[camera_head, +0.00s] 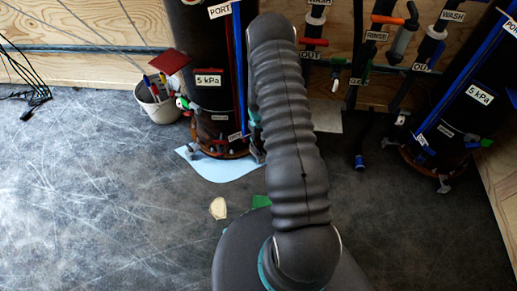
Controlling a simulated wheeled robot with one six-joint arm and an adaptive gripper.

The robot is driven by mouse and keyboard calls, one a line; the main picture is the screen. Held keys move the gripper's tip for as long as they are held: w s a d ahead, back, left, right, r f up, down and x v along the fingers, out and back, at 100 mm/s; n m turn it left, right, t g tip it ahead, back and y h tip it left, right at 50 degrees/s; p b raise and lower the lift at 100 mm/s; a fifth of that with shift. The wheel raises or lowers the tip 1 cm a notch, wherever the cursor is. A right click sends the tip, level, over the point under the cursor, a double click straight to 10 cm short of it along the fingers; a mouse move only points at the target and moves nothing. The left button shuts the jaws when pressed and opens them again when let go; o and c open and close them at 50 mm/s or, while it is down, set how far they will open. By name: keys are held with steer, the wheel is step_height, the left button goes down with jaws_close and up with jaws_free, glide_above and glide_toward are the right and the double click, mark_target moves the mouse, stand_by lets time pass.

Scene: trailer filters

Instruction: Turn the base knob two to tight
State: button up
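A dark filter cylinder (215,105) stands left of the middle with a "5 kPa" label and a blue strip down its side. Small grey knobs or clamps sit round its base, one at the right side of the base (256,154). A second dark filter cylinder (463,110) stands at the right, with a grey base knob (444,185) at its front. I cannot tell which knob is number two.
A white bucket (160,110) with tools stands left of the left cylinder. A light blue sheet (222,172) lies at that cylinder's base. Pipes and valves (400,45) line the plywood wall. The scratched floor (90,200) is clear at the left.

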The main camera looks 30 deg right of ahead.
mark_target(258, 149)
step_height(258, 149, down, 7)
stand_by(0.3)
jaws_close()
